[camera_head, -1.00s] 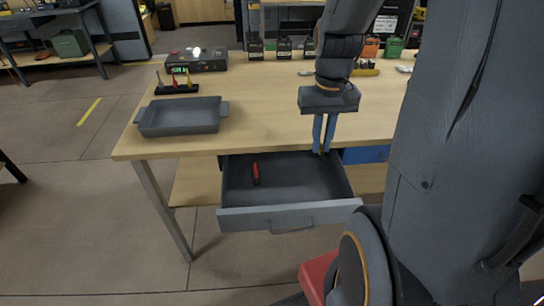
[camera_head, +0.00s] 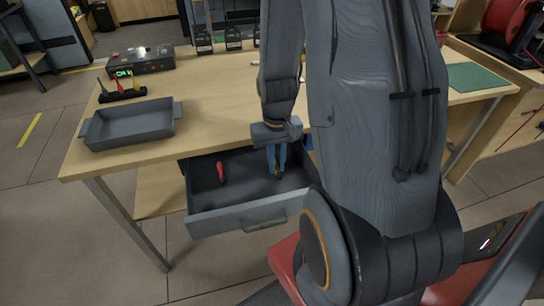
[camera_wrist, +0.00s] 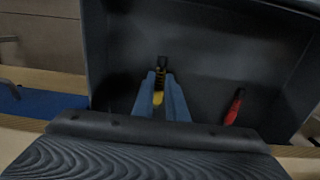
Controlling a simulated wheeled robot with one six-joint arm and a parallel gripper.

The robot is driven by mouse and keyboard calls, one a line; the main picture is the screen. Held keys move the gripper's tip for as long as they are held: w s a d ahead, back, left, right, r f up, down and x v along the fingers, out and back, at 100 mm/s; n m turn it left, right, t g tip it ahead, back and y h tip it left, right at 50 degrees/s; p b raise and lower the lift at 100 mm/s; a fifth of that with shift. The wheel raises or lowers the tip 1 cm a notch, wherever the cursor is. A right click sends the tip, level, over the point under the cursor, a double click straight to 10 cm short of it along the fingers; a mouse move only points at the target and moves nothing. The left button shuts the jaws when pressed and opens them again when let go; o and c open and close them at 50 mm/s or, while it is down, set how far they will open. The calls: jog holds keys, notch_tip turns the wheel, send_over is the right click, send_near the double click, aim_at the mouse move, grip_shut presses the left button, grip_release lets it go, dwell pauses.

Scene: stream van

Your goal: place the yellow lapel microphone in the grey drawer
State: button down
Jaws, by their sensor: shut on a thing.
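The grey drawer (camera_head: 252,215) is pulled open under the wooden table. My gripper (camera_head: 277,174) points down into its right part, with blue fingers. In the wrist view my gripper (camera_wrist: 160,97) is shut on the yellow lapel microphone (camera_wrist: 158,98), which has a black tip and sits between the fingertips, inside the drawer's outline. Whether the microphone touches the drawer floor I cannot tell. A red microphone-like item (camera_head: 220,173) lies in the left part of the drawer; it also shows in the wrist view (camera_wrist: 234,107).
A grey tray (camera_head: 97,142) stands on the table's left side. Behind it are a small rack (camera_head: 122,96) with coloured items and a black device with a green display (camera_head: 142,61). A blue panel (camera_wrist: 45,103) lies beside the drawer. The drawer's middle floor is clear.

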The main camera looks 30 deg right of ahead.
jog(key=w, duration=0.1)
jog(key=w+d, duration=0.1)
jog(key=w, duration=0.1)
jog(key=shift+w+p, duration=0.25)
jog(key=shift+p, duration=0.1)
jog(key=shift+w+f, duration=0.2)
jog(key=shift+f, duration=0.45)
jog(key=shift+f, duration=0.15)
jog(key=c, duration=1.8)
grip_release()
jog(key=shift+o, duration=0.2)
